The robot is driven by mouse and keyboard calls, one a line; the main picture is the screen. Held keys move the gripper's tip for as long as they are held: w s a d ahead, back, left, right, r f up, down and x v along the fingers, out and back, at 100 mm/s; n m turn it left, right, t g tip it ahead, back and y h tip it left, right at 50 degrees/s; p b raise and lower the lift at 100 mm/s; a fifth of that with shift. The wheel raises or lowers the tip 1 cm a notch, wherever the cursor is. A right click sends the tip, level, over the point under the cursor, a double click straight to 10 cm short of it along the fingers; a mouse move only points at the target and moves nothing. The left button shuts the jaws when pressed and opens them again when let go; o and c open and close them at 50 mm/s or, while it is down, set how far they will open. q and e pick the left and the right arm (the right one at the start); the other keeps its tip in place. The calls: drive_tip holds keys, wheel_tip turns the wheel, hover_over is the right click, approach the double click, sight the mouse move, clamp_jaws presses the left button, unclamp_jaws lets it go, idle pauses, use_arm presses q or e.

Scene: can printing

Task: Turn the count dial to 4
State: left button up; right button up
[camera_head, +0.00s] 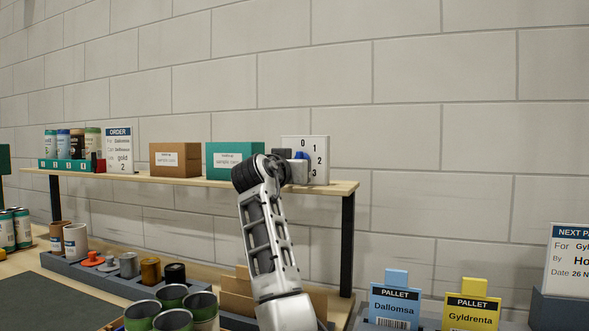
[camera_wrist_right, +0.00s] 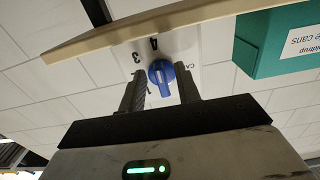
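The white dial panel (camera_head: 319,150) stands on the right end of the wooden shelf, with 0, 1, 2 and 3 showing in the head view. The blue dial knob (camera_head: 301,155) is mostly hidden there behind my right gripper (camera_head: 297,169). In the right wrist view, the blue knob (camera_wrist_right: 161,78) sits between the two fingertips of my right gripper (camera_wrist_right: 161,89), with gaps at its sides. The gripper is open around the knob. Numerals 3 and 4 show above the knob. I cannot tell which number the knob points to. My left gripper is not in view.
A teal box (camera_head: 234,160) and a brown box (camera_head: 175,160) stand on the shelf (camera_head: 200,181) left of the panel. The teal box (camera_wrist_right: 280,45) is close beside the gripper. An order card (camera_head: 119,150) and several cans are farther left. Pallet signs (camera_head: 395,303) stand at lower right.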

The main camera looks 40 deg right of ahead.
drive_tip(key=shift+s+a, duration=0.1)
drive_tip(key=b+v, duration=0.2)
drive_tip(key=v, duration=1.3)
drive_tip(key=shift+s+a+b, duration=0.2)
drive_tip(key=shift+a+b, duration=0.15)
drive_tip(key=shift+b, duration=0.05)
